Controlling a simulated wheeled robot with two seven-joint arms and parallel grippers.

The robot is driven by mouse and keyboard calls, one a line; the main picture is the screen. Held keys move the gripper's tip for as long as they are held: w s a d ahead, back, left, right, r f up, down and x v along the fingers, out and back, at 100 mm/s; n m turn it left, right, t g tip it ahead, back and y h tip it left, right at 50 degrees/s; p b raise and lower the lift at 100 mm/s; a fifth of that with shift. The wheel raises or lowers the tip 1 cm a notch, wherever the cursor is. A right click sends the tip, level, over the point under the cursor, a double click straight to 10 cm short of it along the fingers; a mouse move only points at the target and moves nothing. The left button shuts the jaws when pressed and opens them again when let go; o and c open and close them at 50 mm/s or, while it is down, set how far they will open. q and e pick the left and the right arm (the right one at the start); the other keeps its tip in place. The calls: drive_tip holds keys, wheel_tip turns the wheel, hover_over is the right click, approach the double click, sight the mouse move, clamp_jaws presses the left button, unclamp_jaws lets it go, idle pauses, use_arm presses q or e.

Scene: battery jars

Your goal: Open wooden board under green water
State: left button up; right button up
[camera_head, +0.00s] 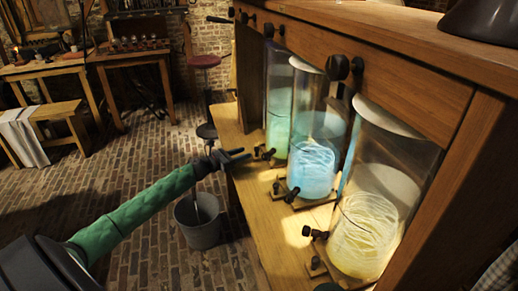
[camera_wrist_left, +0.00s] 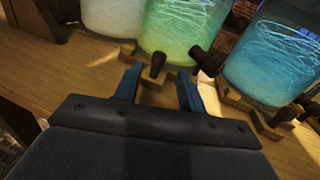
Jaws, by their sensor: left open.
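A dark tap-like fitting (camera_wrist_left: 208,62) sits to the knob's right. My left gripper (camera_head: 240,156) is open in front of the green jar's base. In the left wrist view its two blue fingers (camera_wrist_left: 158,74) stand either side of the knob; contact cannot be told. My right gripper is not in view.
Jars of blue water (camera_head: 312,165) and yellow water (camera_head: 368,225) stand nearer on the wooden bench (camera_head: 258,205), with their own boards and knobs. A wooden beam (camera_head: 375,75) runs above. A grey bucket (camera_head: 198,228) stands on the brick floor.

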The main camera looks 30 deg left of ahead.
sight(257, 147)
use_arm(q)
drive_tip(key=shift+w+d+r, duration=0.1)
drive_tip(key=shift+w+d, duration=0.15)
drive_tip(key=shift+w, duration=0.3)
drive_tip(key=p+x, duration=0.1)
drive_tip(key=x, duration=0.4)
drive_tip(key=shift+w, duration=0.2)
drive_tip(key=shift+w+d, duration=0.2)
drive_tip(key=shift+w, duration=0.25)
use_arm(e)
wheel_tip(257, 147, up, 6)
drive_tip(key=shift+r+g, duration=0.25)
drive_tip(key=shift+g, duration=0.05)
use_arm(q)
drive_tip(key=shift+d, duration=0.1)
clamp_jaws()
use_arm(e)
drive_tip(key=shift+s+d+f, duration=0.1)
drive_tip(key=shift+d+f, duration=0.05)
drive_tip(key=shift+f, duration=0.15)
